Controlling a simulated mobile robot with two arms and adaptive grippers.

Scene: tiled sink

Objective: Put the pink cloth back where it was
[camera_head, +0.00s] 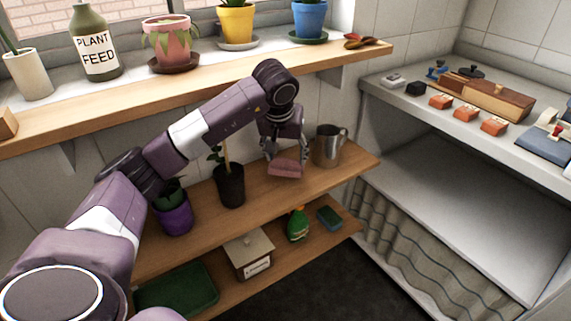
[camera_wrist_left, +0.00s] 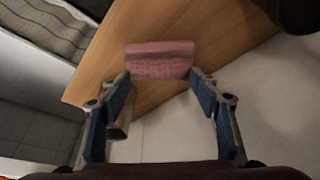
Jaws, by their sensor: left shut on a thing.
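The pink cloth (camera_head: 287,168) is a small folded piece at the middle wooden shelf, between a potted plant and a metal jug. My left gripper (camera_head: 285,153) points down and is shut on the cloth. In the left wrist view the cloth (camera_wrist_left: 160,61) spans between the two fingertips of my left gripper (camera_wrist_left: 160,80), with the shelf wood behind it. I cannot tell whether the cloth touches the shelf. My right gripper is not in view.
The metal jug (camera_head: 329,146) stands close right of the cloth; the black-potted plant (camera_head: 230,187) stands left. The upper shelf (camera_head: 220,84) carries several pots. The shelf's right end is bare.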

